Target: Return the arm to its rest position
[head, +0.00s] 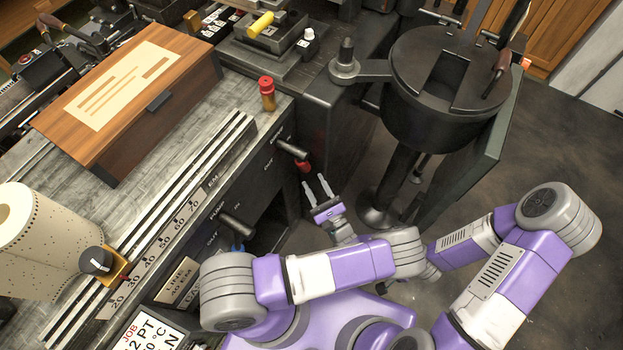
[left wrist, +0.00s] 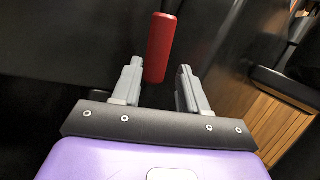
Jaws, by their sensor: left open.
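My left gripper (head: 317,181) is beside the front of the machine bench, with its two grey fingers apart. A lever with a red end (head: 303,165) sticks out of the bench front just beyond the fingertips. In the left wrist view my left gripper (left wrist: 157,82) is open, and the red handle (left wrist: 161,46) shows ahead of the gap between the fingers. The fingers do not close on it, and I cannot tell the exact distance. My right arm is folded at the right of the head view, and its gripper does not show.
The bench carries a wooden box (head: 145,90), a perforated paper roll (head: 40,240) and a red-capped bottle (head: 267,93). A second dark lever (head: 238,227) juts from its front. A black pot (head: 445,95) on a post stands close behind my left gripper. Open floor lies at right.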

